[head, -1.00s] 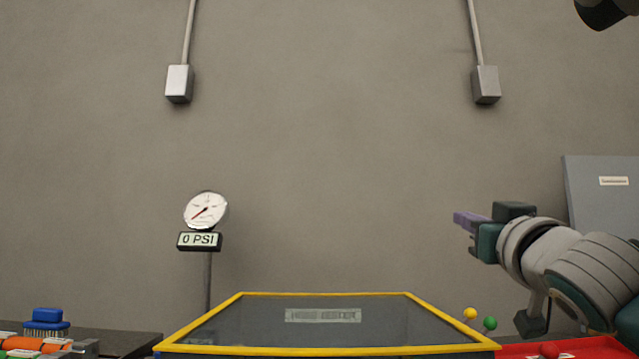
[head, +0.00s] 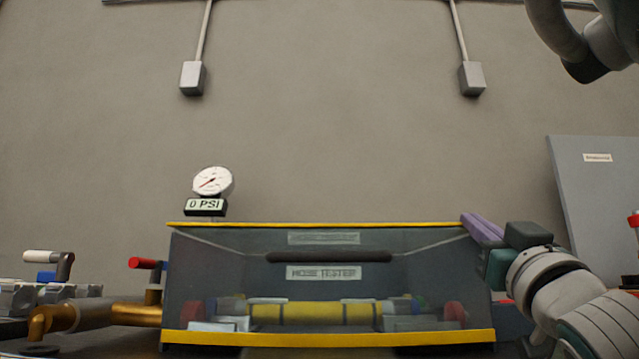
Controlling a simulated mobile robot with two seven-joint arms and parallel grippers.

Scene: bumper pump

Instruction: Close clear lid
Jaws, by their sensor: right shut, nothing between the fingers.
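The clear lid (head: 410,285) has yellow edges, a dark handle bar and a "HOSE TESTER" label. It spans the front of the tester box, with its lower yellow edge low in the picture. I cannot tell whether that edge sits fully against the base. A yellow hose (head: 310,313) with end fittings shows through it. My right gripper (head: 468,220) has purple fingers, shut and empty, at the lid's upper right corner. Whether it touches the lid is unclear. My left gripper is out of view.
A gauge (head: 213,181) above a "0 PSI" display (head: 206,207) stands behind the box at left. Brass piping (head: 135,314) with a red-handled valve (head: 145,263) is close to the box's left side. A grey panel (head: 595,200) stands at right.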

